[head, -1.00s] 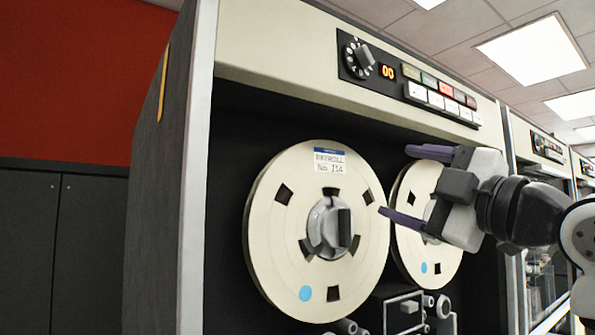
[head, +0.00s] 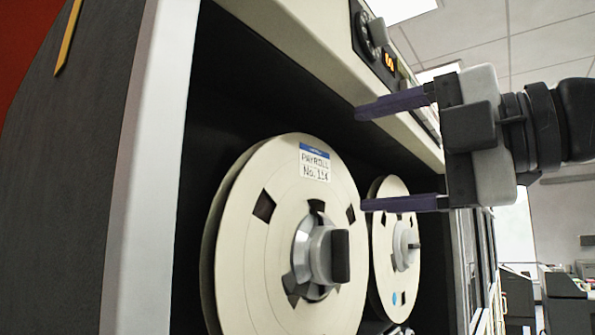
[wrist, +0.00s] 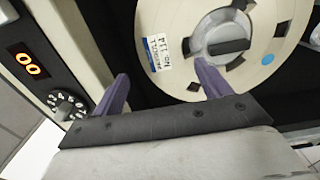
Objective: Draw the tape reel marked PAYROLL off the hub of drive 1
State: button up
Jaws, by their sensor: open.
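The cream tape reel (head: 258,225) with the blue-and-white label reading PAYROLL No. 114 sits upright on the left hub (head: 322,257) of the drive. The hub is grey with a dark raised knob bar at its middle. The reel also shows in the wrist view (wrist: 178,58), its label upside down and the knob bar beyond my fingers. My gripper (head: 362,158) is open and empty, with purple fingers pointing left. It is in front of the cabinet, up and to the right of the reel, and touches nothing that I can see. The reel's lower edge is cut off in the head view.
A second cream reel (head: 383,225) sits to the right, behind my lower finger's level. The cabinet's left post (head: 150,150) and top panel (head: 290,60) frame the recess. A dial (head: 372,32) and orange display (wrist: 27,65) are on the panel.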

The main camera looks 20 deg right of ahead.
aim_at(316, 164)
jog(key=shift+x, duration=4.35)
jog(key=c, duration=1.1)
jog(key=shift+c, duration=0.3)
jog(key=shift+r, duration=0.15)
jog(key=p+v, duration=0.2)
jog(key=v, duration=0.5)
jog(key=shift+s+d, duration=0.2)
